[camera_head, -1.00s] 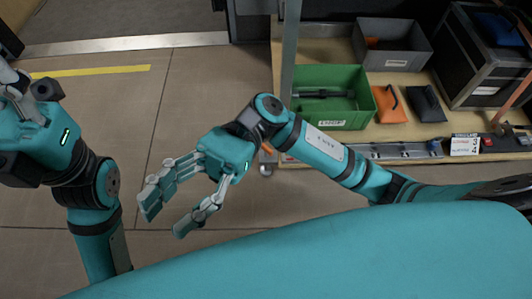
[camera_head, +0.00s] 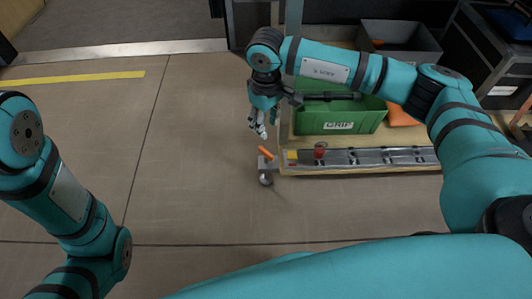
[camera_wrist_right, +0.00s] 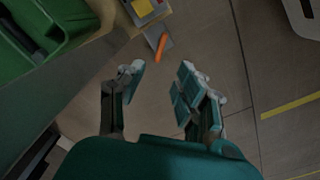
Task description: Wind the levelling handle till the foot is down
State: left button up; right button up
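The orange levelling handle (camera_head: 266,153) sticks out from a grey bracket at the left front corner of the wooden bench. It also shows in the right wrist view (camera_wrist_right: 161,47), beyond the fingertips. A small round metal part (camera_head: 265,179), perhaps the foot, sits below the bracket; whether it touches the floor I cannot tell. My right gripper (camera_head: 260,126) points down just above and behind the handle in the head view. In the right wrist view (camera_wrist_right: 162,84) its fingers are apart with nothing between them. My left gripper is out of view; only my left arm shows.
A green crate (camera_head: 338,122) stands on the bench (camera_head: 350,171), right of my right gripper. A metal rail with a red knob (camera_head: 319,150) runs along the bench's front edge. A grey bin (camera_head: 398,40) stands behind. The floor (camera_head: 190,150) to the left is clear.

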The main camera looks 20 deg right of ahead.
aim_at(266, 151)
notch_tip(266, 151, down, 12)
jog(key=b, duration=0.6)
jog(key=shift+a, duration=0.1)
jog(key=shift+f, duration=0.1)
grip_shut()
